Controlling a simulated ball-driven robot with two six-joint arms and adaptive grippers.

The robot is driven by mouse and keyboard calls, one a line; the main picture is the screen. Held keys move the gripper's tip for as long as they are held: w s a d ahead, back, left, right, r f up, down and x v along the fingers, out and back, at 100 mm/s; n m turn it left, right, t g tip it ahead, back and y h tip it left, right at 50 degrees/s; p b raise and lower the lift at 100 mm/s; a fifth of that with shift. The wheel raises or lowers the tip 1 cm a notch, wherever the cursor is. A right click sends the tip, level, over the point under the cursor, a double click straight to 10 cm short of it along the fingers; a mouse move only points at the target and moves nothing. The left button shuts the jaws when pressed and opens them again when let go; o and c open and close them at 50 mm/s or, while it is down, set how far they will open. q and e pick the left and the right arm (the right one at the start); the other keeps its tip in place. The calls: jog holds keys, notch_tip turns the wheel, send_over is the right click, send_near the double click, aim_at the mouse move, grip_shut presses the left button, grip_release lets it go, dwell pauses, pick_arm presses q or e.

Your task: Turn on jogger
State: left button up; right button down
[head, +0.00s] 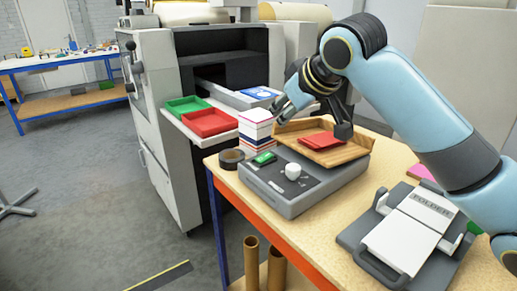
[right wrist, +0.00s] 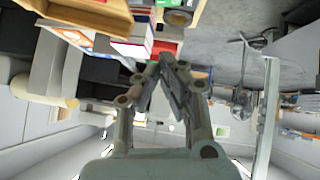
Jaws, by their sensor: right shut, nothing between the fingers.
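The jogger (head: 318,194) is a grey box on the wooden table, with a tilted wooden tray (head: 345,154) on top holding red sheets (head: 322,141). Its front panel has a green rocker switch (head: 264,158) and a white knob (head: 293,170). I cannot tell the switch's position. My right gripper (head: 280,111) is shut and empty, above and behind the switch, beside a stack of cards (head: 255,128) and apart from the panel. In the right wrist view its fingertips (right wrist: 167,62) are together. My left gripper is not in view.
A dark tape roll (head: 231,158) lies left of the jogger. Green (head: 187,105) and red (head: 209,122) trays sit on a large grey machine (head: 160,120) behind. A folder device (head: 405,238) stands at the right. Cardboard tubes (head: 251,262) stand below the table.

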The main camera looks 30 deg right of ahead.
send_over(268, 156)
jog(key=f, duration=0.6)
jog(key=shift+a+f, duration=0.4)
jog(key=f, duration=0.2)
jog(key=shift+d+f+p, duration=0.25)
jog(key=shift+f+p, duration=0.05)
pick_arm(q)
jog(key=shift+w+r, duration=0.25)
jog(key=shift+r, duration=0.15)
pick_arm(e)
jog(key=shift+d+f, duration=0.15)
jog(key=shift+f, duration=0.6)
